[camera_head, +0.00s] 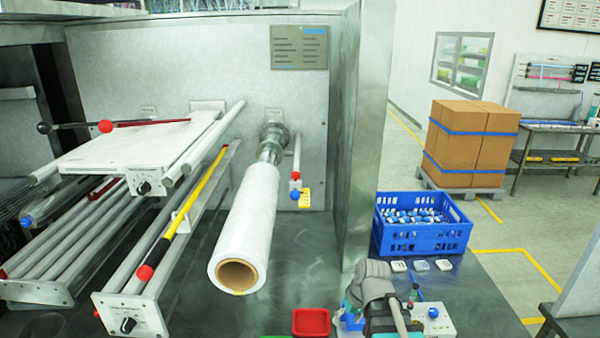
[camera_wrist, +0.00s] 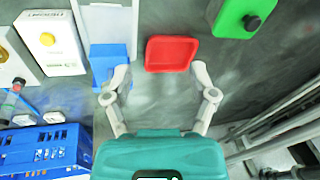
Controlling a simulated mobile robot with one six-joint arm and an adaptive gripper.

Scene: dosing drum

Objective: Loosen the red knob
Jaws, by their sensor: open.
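Several red balls show in the head view, and I cannot tell which one the task means. One red ball (camera_head: 105,126) is on the lever above the white plate. Another red ball (camera_head: 145,272) is at the lower end of a yellow and black bar. A small red knob (camera_head: 295,176) sits on the rod beside the roll, above a blue ball (camera_head: 294,195). My gripper (camera_wrist: 161,76) is open and empty in the wrist view, with its fingertips below a red tray (camera_wrist: 172,53). None of the red balls shows in the wrist view.
A white film roll (camera_head: 246,220) sticks out from the metal panel. A blue crate (camera_head: 423,238) of small items stands right of the upright metal wall (camera_head: 362,140).

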